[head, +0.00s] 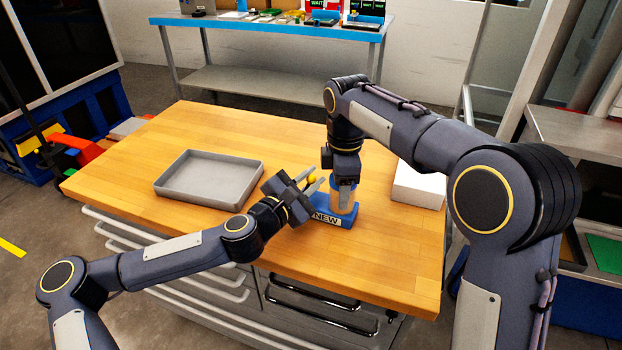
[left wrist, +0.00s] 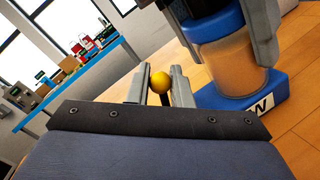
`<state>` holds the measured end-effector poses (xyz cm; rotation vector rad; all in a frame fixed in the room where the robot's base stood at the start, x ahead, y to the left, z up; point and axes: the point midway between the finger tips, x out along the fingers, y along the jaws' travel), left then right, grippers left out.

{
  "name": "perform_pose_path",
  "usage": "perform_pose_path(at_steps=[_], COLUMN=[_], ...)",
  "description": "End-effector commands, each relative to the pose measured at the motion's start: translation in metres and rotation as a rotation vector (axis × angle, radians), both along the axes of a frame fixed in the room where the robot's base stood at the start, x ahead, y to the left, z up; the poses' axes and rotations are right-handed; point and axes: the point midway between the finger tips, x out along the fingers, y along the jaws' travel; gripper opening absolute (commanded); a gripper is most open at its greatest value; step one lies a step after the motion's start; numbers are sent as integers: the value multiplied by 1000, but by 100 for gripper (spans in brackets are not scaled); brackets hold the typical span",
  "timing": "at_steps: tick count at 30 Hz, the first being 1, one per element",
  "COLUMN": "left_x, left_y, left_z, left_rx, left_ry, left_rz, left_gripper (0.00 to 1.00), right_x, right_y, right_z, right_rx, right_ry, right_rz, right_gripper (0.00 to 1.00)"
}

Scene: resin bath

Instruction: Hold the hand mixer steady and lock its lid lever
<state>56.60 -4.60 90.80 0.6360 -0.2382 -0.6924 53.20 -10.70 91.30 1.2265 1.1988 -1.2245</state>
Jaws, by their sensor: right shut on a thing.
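The hand mixer (head: 342,200) stands upright on a blue base (head: 345,219) labelled NEW near the middle of the table. Its amber, see-through body also shows in the left wrist view (left wrist: 232,68), with a blue collar above. My right gripper (head: 343,184) comes down from above and is shut on the mixer's upper part. The lid lever's yellow ball knob (head: 312,179) is left of the mixer. My left gripper (head: 309,183) is open, its fingers on either side of the knob (left wrist: 159,82). Whether a finger touches the knob I cannot tell. The lever's root is hidden.
An empty grey tray (head: 179,200) lies to the left on the wooden table (head: 215,125). A white box (head: 418,188) is at the right, behind my right arm. A blue-edged bench (head: 270,26) with small items stands at the back. The table's far left is clear.

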Motion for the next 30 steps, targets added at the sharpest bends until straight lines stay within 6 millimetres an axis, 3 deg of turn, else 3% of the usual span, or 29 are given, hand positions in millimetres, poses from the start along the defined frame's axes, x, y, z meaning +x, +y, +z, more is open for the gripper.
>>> perform_pose_path(at_steps=[12, 21, 22, 24, 26, 30], left_x=[-4, -5, -5, -5, -5, -4], left_y=[-8, -8, -8, -9, -8, -8], left_z=[-3, -4, -4, -4, -4, -4], left_rx=[160, 165, 165, 165, 164, 164], left_ry=[-84, -86, -86, -86, -85, -85], left_rz=[0, -1, -1, -1, -1, -1], left_gripper=[0, 0, 23, 32, 39, 39], right_x=[0, 0, 0, 0, 0, 0], right_y=[0, 0, 0, 0, 0, 0], right_z=[0, 1, 1, 1, 1, 1], right_rx=[0, 0, 0, 0, 0, 1], right_ry=[-1, -1, -1, -1, -1, -1], right_rz=[0, 0, 0, 0, 0, 0], right_gripper=[18, 18, 18, 18, 18, 18])
